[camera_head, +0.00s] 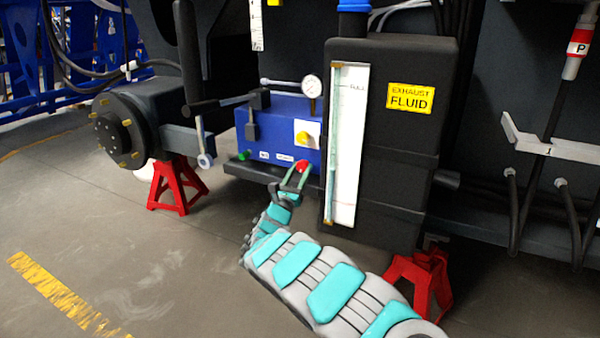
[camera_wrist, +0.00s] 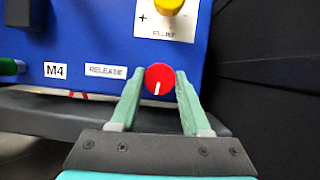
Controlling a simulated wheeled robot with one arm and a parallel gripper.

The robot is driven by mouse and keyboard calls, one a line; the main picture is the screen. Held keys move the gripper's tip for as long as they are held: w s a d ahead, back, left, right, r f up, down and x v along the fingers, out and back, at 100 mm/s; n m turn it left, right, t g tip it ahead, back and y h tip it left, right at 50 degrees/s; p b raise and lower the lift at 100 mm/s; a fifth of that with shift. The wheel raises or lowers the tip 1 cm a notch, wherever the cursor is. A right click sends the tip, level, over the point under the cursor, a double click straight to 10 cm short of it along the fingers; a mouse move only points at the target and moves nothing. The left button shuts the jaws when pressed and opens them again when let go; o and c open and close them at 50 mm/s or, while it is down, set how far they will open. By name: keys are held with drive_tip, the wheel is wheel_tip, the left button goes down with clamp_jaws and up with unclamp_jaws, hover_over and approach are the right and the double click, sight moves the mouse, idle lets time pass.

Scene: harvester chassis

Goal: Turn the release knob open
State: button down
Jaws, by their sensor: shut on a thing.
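The red release knob (camera_wrist: 160,79) sits at the lower right of the blue box (camera_wrist: 85,35), beside a white "RELEASE" label (camera_wrist: 106,71). Its white mark points down in the wrist view. My gripper (camera_wrist: 158,88) is shut on the knob, with one pale green finger on each side of it. In the head view the red knob (camera_head: 302,166) shows between the fingertips of my gripper (camera_head: 299,172), at the box's lower front edge.
A yellow relief knob (camera_wrist: 170,5) is above. A green knob (camera_head: 244,155) is at the box's left. A gauge (camera_head: 312,87) stands on top. The black exhaust fluid tank (camera_head: 400,150) stands close on the right. Red stands (camera_head: 178,185) are below; open floor lies left.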

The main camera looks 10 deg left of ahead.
drive_tip(key=shift+n+y, duration=0.6)
drive_tip(key=shift+n, duration=0.6)
drive_tip(key=shift+f, duration=0.1)
drive_tip(key=shift+c, duration=1.8)
unclamp_jaws()
drive_tip(key=v, duration=0.7)
drive_tip(key=shift+s+f+p, duration=0.2)
drive_tip(key=shift+s+p, duration=0.15)
drive_tip(key=shift+p, duration=0.05)
drive_tip(key=shift+s+a, duration=0.1)
drive_tip(key=shift+s, duration=0.05)
